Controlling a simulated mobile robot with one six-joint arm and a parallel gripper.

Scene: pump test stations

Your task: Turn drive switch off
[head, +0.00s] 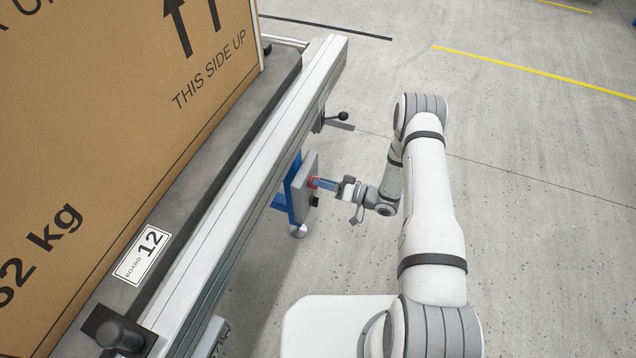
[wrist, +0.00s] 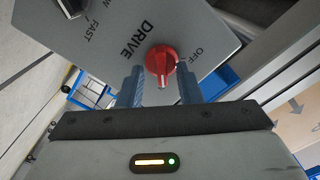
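The drive switch is a red rotary knob (wrist: 161,60) on a grey control box (wrist: 120,30), beside the words DRIVE and OFF. In the wrist view its handle points down the picture, towards my gripper, and not at OFF on its right. My gripper (wrist: 159,76) is open, with one blue finger on each side of the knob. Small gaps seem to show; contact is unclear. In the head view my gripper (head: 324,184) reaches the control box (head: 304,190) from the right, and only a little red of the knob (head: 314,183) shows.
A second, black knob (wrist: 70,7) with FAST beside it is on the same box. The box hangs beside a conveyor (head: 215,225) carrying a large carton (head: 110,110). A black-knobbed lever (head: 342,116) sticks out farther along. The floor at right is clear.

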